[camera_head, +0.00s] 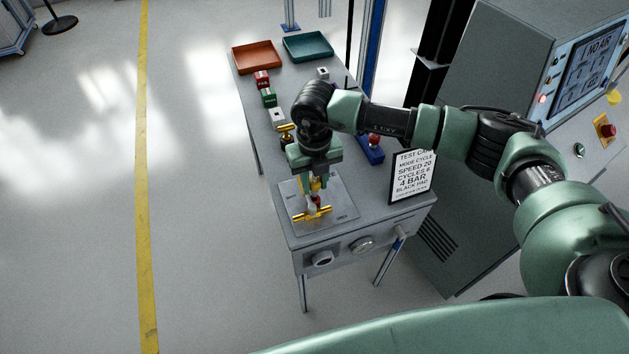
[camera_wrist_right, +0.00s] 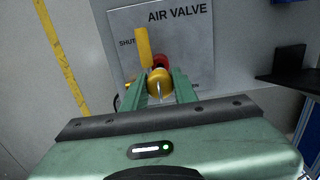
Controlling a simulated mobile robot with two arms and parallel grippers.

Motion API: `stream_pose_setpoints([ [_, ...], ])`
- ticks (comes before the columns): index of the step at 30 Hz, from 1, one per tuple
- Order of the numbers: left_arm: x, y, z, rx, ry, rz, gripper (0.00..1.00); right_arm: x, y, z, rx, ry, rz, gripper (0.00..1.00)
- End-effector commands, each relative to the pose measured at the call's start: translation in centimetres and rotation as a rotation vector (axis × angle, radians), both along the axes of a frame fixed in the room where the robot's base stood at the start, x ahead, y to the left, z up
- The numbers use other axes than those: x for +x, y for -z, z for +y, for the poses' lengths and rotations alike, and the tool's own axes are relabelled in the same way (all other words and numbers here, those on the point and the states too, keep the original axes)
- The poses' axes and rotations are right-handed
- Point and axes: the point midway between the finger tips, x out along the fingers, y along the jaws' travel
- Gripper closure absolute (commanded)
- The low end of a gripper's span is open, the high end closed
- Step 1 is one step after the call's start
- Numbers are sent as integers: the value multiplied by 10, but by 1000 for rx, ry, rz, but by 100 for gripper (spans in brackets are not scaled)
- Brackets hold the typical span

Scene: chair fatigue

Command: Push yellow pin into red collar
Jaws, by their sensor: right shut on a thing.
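My right gripper (camera_head: 313,188) points down over the grey air valve plate (camera_head: 344,213) at the near end of the bench. In the right wrist view its two green fingers (camera_wrist_right: 160,92) are shut on the yellow pin (camera_wrist_right: 159,82), whose round end faces the camera. The red collar (camera_wrist_right: 161,61) shows just behind the pin, partly hidden by it. I cannot tell how deep the pin sits in the collar. A yellow valve handle (camera_wrist_right: 143,46) is beside the collar; it also shows in the head view (camera_head: 312,214). My left gripper is out of view.
An orange tray (camera_head: 257,57) and a teal tray (camera_head: 308,46) stand at the bench's far end. Several small blocks run along its left side. A test card (camera_head: 412,174) stands at the right edge. A grey cabinet showing "NO AIR" (camera_head: 590,62) is to the right.

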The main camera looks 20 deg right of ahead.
Motion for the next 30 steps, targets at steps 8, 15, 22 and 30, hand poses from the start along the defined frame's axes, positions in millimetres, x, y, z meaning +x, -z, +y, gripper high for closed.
stream_pose_setpoints([
  [8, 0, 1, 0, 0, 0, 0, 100, 0, 0, 0, 0, 0, 0, 100],
  [15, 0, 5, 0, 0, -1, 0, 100, 0, 4, 0, 0, 0, 0, 100],
  [22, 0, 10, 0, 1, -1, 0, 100, 0, 11, 0, 0, 0, 0, 100],
  [30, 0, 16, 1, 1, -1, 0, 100, 0, 17, 0, 0, 0, 0, 100],
])
